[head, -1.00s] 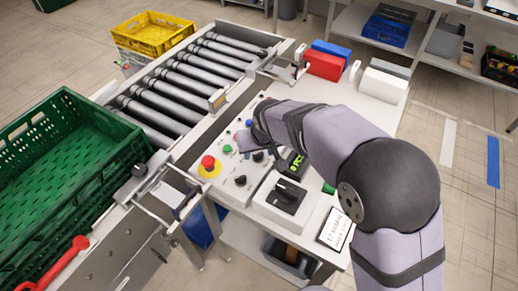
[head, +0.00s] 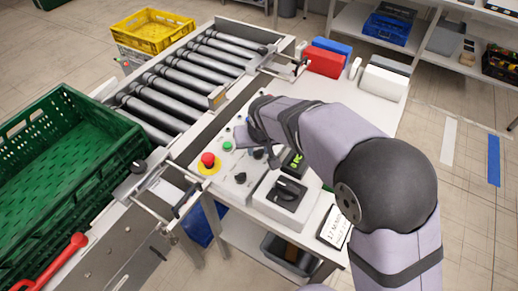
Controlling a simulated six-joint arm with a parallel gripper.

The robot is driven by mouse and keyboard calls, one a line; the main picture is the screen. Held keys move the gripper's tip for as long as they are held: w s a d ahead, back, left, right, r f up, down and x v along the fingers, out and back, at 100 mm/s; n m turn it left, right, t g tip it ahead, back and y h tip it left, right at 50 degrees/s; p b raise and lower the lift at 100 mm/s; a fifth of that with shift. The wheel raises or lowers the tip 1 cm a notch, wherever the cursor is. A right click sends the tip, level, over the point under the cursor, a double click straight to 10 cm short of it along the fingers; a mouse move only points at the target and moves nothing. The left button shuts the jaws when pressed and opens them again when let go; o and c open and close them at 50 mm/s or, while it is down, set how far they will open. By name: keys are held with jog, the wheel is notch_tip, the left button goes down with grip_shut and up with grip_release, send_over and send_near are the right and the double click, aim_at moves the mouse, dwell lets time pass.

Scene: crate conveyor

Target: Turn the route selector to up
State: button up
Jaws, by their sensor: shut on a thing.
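The control panel (head: 222,183) stands between the conveyor and the white table, with buttons and black knobs on it. My gripper (head: 243,140) is low over the panel's upper part, beyond the red stop button (head: 208,160) and the green button (head: 227,146). It is shut on a control there, which appears to be the route selector. My gripper and forearm hide that control, so its pointing direction and the up mark cannot be seen. Black knobs (head: 240,178) show nearer the camera, apart from my gripper.
A green crate (head: 75,190) is on the left, beside the roller conveyor (head: 190,75). Red (head: 325,63) and blue (head: 333,47) boxes stand at the table's back.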

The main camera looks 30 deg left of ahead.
jog(key=m+b, duration=0.1)
jog(key=m+h+b, duration=0.1)
jog(key=m, duration=0.1)
jog(key=m+t+b, duration=0.1)
jog(key=m, duration=0.1)
jog(key=shift+s+a+f+h, duration=0.1)
jog(key=shift+a+f+h, duration=0.05)
jog(key=shift+a+h, duration=0.15)
jog(key=m+h+b, duration=0.1)
jog(key=m, duration=0.2)
jog(key=shift+a+m, duration=0.1)
jog(key=shift+m, duration=0.2)
jog(key=m+p, duration=0.1)
jog(key=m+h, duration=0.1)
jog(key=m, duration=0.1)
jog(key=m+h+p, duration=0.1)
jog(key=shift+a+r+m+p, duration=0.15)
jog(key=shift+r+m+p, duration=0.15)
jog(key=shift+a+f+m+g+h+p, duration=0.1)
jog(key=shift+m+g+h+p, duration=0.2)
jog(key=shift+m+p, duration=0.6)
jog(key=shift+a+m+g+h+p, duration=0.1)
jog(key=shift+m+g+h+p, duration=0.2)
jog(key=shift+m+p, duration=0.55)
jog(key=o, duration=1.1)
jog(key=shift+d, duration=0.1)
jog(key=shift+c, duration=0.2)
